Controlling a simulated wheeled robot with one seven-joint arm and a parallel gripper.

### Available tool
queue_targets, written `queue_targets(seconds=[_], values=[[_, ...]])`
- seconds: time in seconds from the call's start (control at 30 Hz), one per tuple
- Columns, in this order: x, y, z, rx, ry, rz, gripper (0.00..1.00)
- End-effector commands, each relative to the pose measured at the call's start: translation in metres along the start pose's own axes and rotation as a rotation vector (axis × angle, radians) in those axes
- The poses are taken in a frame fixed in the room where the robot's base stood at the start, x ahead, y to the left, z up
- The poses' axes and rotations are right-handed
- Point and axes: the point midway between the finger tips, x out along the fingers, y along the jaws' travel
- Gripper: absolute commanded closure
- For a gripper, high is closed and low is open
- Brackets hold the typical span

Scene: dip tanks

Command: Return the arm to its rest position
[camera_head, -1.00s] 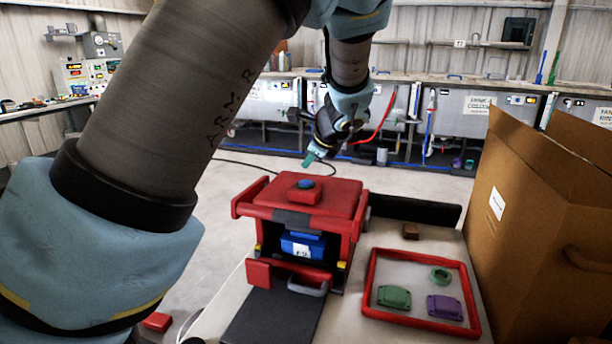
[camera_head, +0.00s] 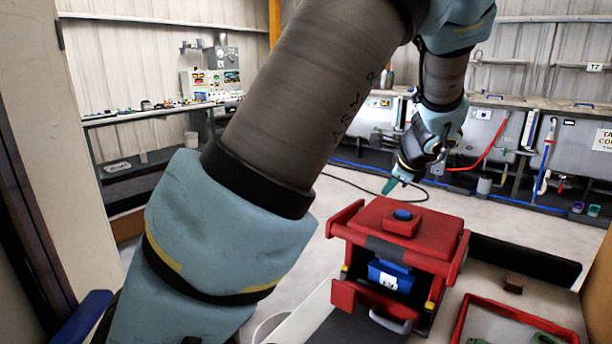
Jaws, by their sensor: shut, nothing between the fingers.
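My arm (camera_head: 305,110) rises from the lower left and bends over at the top, with its wrist hanging down right of centre. My gripper (camera_head: 389,187) is at the end of the wrist, shut and empty, with its teal tip pointing down and left. In the picture it is just above the back left of a red box (camera_head: 440,222) and appears clear of it. How far it is from the box in depth I cannot tell.
The red box has a blue button (camera_head: 403,214) on top and a blue container (camera_head: 390,275) inside its open front. A red-rimmed tray (camera_head: 515,313) lies to the right, near a small brown block (camera_head: 513,282). Tanks (camera_head: 482,128) line the back wall. Open floor lies between.

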Motion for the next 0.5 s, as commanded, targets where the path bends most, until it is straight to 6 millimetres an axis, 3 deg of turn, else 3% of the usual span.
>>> queue_targets(seconds=[0.03,0.2,0.5], values=[[0.01,0.017,0.023,-0.101,0.002,0.053,1.0],[0.028,0.077,0.077,-0.465,0.01,0.218,1.0],[0.019,0.176,0.142,-1.097,-0.03,0.447,1.0]])
